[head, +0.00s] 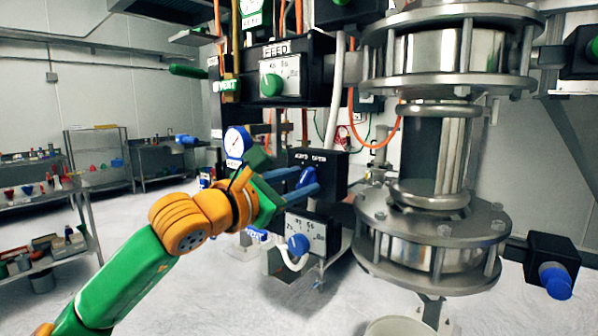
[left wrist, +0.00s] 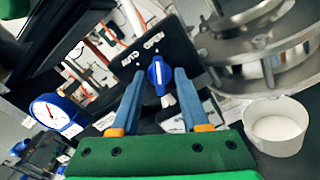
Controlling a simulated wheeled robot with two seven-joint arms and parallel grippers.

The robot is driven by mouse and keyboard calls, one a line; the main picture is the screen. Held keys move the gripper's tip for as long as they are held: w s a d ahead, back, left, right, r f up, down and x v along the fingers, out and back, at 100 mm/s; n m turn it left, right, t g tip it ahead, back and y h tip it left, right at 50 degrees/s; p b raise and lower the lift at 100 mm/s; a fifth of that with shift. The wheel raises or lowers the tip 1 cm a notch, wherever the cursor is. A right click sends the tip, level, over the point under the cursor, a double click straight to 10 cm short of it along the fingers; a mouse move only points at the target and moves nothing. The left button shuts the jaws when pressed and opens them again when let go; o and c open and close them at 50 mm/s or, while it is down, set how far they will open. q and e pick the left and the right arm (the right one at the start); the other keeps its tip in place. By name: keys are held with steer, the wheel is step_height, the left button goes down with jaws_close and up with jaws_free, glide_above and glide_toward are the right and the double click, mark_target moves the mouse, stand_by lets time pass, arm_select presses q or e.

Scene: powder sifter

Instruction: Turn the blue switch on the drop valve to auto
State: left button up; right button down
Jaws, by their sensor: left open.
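The blue switch (head: 306,177) is on the front of a black box (head: 330,163) labelled AUTO and OPEN. In the left wrist view the blue switch (left wrist: 157,75) has a white pointer line, with the AUTO and OPEN labels above it. I cannot tell for sure which label it points at. My left gripper (head: 314,180) is open, its two blue fingers reaching to the switch. In the left wrist view the fingers (left wrist: 160,76) stand on either side of the switch; contact cannot be told. My right gripper is in neither view.
A blue dial (head: 298,244) on a box sits just below. A blue-rimmed gauge (head: 236,143) is left of the switch. The steel sifter column (head: 433,160) stands close on the right. A white container (left wrist: 275,128) with white contents is beneath it.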

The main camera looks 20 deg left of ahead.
arm_select(q)
steer(key=shift+s+a, duration=0.1)
steer(key=shift+s, duration=0.05)
steer(key=shift+c, duration=0.2)
jaws_close()
